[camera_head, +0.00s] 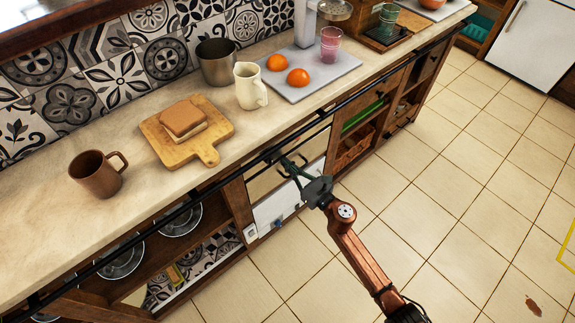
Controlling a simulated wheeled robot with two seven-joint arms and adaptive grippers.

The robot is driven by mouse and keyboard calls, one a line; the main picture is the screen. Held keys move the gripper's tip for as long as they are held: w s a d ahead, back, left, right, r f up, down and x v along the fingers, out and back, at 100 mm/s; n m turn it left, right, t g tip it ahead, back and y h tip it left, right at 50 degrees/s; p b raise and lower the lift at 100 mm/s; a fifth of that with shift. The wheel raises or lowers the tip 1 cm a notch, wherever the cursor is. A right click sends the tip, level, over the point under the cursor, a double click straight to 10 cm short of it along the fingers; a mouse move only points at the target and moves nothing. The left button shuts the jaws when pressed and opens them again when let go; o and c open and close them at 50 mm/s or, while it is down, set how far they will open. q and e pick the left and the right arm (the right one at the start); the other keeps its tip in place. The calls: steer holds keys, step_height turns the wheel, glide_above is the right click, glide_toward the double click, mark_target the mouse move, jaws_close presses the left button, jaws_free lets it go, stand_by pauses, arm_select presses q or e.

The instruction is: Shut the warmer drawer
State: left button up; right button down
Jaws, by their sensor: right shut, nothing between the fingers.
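The warmer drawer (262,182) appears to be the pale metallic front set under the counter, above a white panel. My right gripper (287,163) is shut and empty, with its fingertips at or very near this front, by a dark handle. I cannot tell whether they touch it. The gripper and the counter's edge hide part of the front, so how far the drawer stands out is unclear. My left gripper is not in view.
The counter (50,225) holds a brown mug (97,174), a cutting board (207,153) with a sandwich, a cream pitcher (249,87) and a tray (345,68) with oranges. A dark rail (185,208) runs along its front.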

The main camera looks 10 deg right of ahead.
steer(key=shift+r, duration=0.2)
steer(key=shift+s+d+f, duration=0.1)
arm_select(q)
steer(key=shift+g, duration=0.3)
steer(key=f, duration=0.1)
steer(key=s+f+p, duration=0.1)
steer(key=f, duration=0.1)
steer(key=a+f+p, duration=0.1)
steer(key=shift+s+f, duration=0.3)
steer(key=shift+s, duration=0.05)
arm_select(e)
steer(key=v, duration=1.3)
steer(key=shift+s+d, duration=0.2)
steer(key=shift+s, duration=0.1)
steer(key=shift+f, duration=0.2)
